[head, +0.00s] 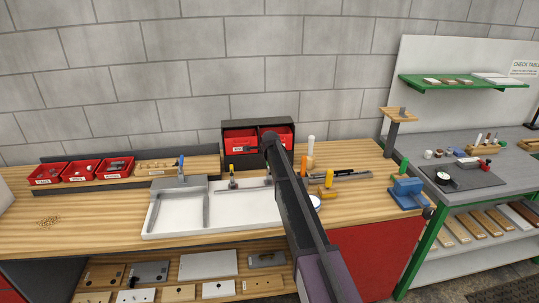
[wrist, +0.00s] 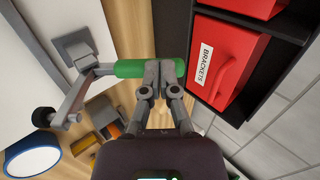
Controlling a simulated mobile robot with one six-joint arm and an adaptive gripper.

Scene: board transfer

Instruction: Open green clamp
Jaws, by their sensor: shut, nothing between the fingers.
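The green clamp shows in the wrist view, with its green handle (wrist: 130,70) lying across the picture and its grey metal linkage (wrist: 85,85) and black-tipped spindle to the left. My gripper (wrist: 157,80) is shut and empty. Its fingertips overlap the green handle near its middle, with green showing on both sides; I cannot tell whether they touch it. In the head view my own arm hides the green clamp and the gripper.
A red bin labelled BRACKETS (wrist: 228,62) sits in a dark rack close to the right of the gripper. A white disc with a blue rim (wrist: 33,155) lies lower left. A blue-handled clamp (head: 181,168) and yellow-handled clamp (head: 232,178) stand along the white tray (head: 165,215).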

